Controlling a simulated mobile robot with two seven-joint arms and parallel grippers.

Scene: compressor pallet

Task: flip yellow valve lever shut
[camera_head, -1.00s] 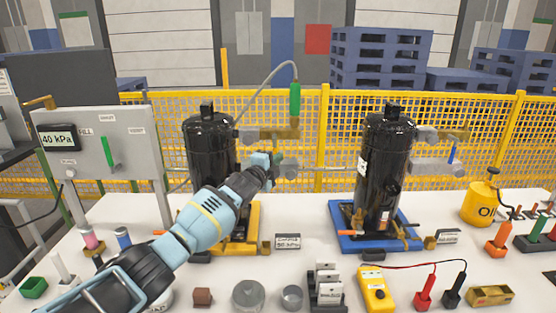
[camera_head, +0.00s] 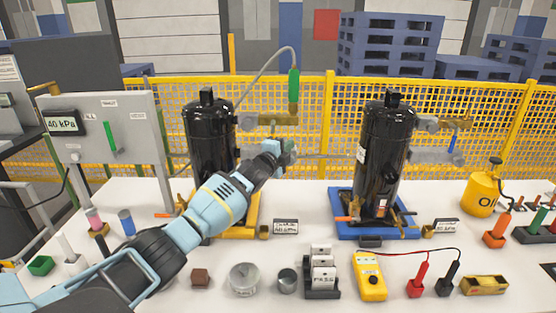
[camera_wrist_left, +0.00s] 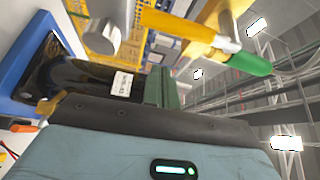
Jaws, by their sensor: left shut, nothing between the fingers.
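My left gripper (camera_head: 289,152) is shut and empty, raised just right of the left black compressor (camera_head: 208,140). It is in front of and below the brass pipe (camera_head: 272,119) with the green hose fitting (camera_head: 294,85). In the left wrist view, the green fingers (camera_wrist_left: 169,88) are close together, and the yellow-brass pipe (camera_wrist_left: 185,27) and green fitting (camera_wrist_left: 250,64) are above them. A yellow lever-like handle (camera_head: 44,88) shows at the upper left of the grey panel (camera_head: 140,135), well away from the gripper. I cannot tell whether it is the valve lever. My right gripper is out of view.
The right compressor (camera_head: 388,150) stands on a blue base (camera_head: 345,228). A yellow multimeter (camera_head: 370,275), label holder (camera_head: 322,292), metal cups and a yellow oil can (camera_head: 480,195) are on the white table (camera_head: 300,200). A yellow mesh fence (camera_head: 300,100) is behind.

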